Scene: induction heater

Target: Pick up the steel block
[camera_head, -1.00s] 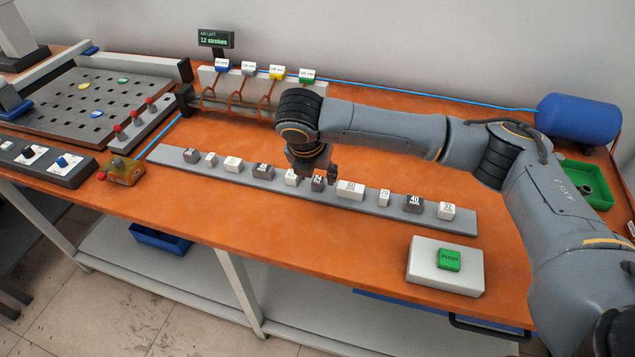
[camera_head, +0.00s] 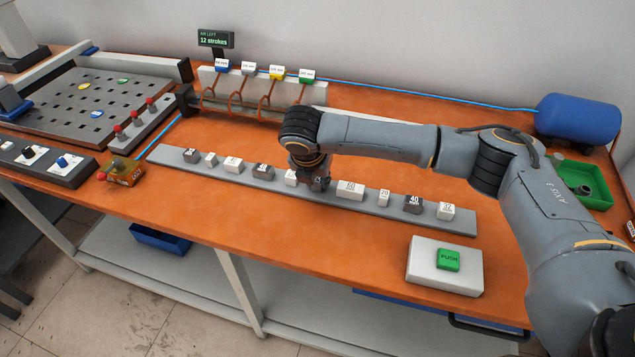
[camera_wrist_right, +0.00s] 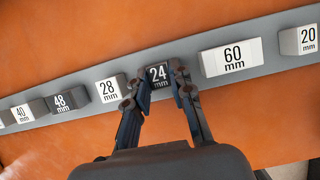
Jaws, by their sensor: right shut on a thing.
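The block between my right gripper's fingers is a small dark grey block (camera_wrist_right: 158,75) labelled 24 mm, on the grey rail (camera_head: 270,185). My right gripper (camera_head: 316,184) is lowered over it, and in the right wrist view the two fingers (camera_wrist_right: 161,88) are shut on its sides. The block still appears to be at the rail; I cannot tell whether it touches. Other dark blocks on the rail are a 48 mm one (camera_wrist_right: 67,101) and a 40 mm one (camera_head: 413,204). My left gripper is not in view.
White blocks marked 28 mm (camera_wrist_right: 110,88) and 60 mm (camera_wrist_right: 231,58) flank the held block closely. A white box with a green PUSH button (camera_head: 448,260) stands at the front right. A blue cylinder (camera_head: 578,119) and green tray (camera_head: 590,178) are at the right.

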